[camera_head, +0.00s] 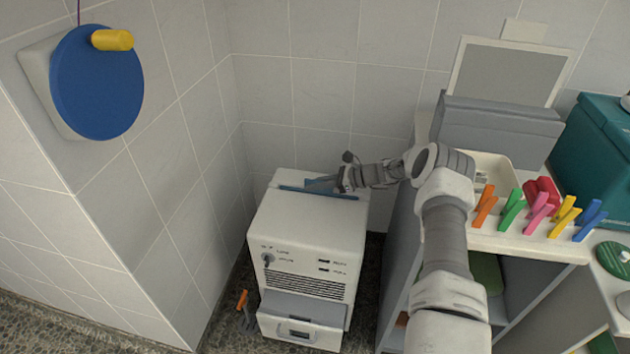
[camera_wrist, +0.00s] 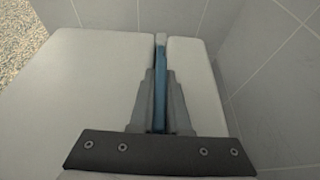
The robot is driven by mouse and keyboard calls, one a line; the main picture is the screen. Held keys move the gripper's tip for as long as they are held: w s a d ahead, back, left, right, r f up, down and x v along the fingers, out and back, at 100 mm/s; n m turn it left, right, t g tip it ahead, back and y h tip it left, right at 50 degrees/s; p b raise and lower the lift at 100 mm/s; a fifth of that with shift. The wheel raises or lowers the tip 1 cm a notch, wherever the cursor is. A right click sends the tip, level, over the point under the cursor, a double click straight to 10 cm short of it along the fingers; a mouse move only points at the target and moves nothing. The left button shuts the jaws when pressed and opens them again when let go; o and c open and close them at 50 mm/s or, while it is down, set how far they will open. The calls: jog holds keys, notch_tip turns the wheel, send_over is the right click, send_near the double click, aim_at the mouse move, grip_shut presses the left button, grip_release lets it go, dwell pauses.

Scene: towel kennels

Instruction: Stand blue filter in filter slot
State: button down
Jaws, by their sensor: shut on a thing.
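The blue filter (camera_wrist: 160,88) is a thin upright plate held edge-on between the two grey fingers of my gripper (camera_wrist: 160,78) in the wrist view. In the head view my gripper (camera_head: 337,183) is at the top of the white machine (camera_head: 300,225), with a blue part of the filter (camera_head: 318,184) beside its fingers. The filter slot (camera_wrist: 160,38) is a narrow gap across the machine's top, in line with the filter. A dark blue strip runs along it in the head view. I cannot tell how deep the filter's lower edge sits.
Tiled walls stand close behind and left of the machine. A blue disc (camera_head: 97,82) with a yellow peg hangs on the left wall. A shelf unit (camera_head: 520,240) with several coloured clips stands to the right. The machine's lower drawer (camera_head: 300,310) juts out in front.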

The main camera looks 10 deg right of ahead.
dwell(0.3)
jog(key=c, duration=0.8)
grip_release()
jog(key=shift+f, duration=0.1)
notch_tip(320, 180, up, 22)
jog(key=p, duration=0.7)
jog(key=s+a+r+p, duration=0.3)
jog(key=s+r+p, duration=0.3)
jog(key=s, duration=0.5)
jog(key=shift+s+r+t+p, duration=0.3)
jog(key=shift+r+t, duration=0.1)
jog(key=shift+r, duration=0.15)
